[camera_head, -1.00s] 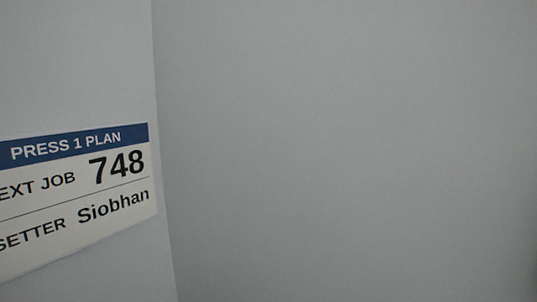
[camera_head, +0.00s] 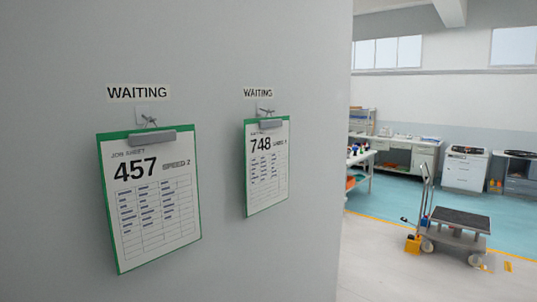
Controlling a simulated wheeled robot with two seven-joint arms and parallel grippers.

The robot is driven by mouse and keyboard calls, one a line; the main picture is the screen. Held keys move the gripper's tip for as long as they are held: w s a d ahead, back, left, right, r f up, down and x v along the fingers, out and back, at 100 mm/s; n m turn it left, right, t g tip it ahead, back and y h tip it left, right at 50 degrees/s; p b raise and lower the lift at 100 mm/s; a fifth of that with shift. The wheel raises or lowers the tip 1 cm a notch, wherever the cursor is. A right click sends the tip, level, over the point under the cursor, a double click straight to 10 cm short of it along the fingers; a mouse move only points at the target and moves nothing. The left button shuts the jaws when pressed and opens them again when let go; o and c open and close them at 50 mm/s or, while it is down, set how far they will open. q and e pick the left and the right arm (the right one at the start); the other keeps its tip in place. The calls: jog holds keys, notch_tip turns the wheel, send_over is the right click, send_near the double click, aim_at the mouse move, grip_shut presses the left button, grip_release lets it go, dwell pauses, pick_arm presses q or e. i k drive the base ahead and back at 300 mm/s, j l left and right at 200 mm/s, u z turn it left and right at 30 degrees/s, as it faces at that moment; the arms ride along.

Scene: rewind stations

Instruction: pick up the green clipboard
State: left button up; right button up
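Two green clipboards hang on a grey wall in the head view, each from a hook under a "WAITING" label. The nearer green clipboard (camera_head: 154,240) is at the left and holds a job sheet reading 457, "SPEED 2". The farther green clipboard (camera_head: 267,200) is to its right and holds a job sheet reading 748; its smaller text is hard to read. Each has a grey clip at the top. Neither of my grippers is in view.
The grey wall (camera_head: 225,50) ends at the middle right. Beyond it is a room with a flat cart (camera_head: 460,220) on a pale floor, workbenches (camera_head: 397,153) and a white cabinet (camera_head: 465,170). A yellow line crosses the floor.

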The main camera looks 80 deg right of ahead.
aim_at(267, 140)
jog(key=z, duration=2.3)
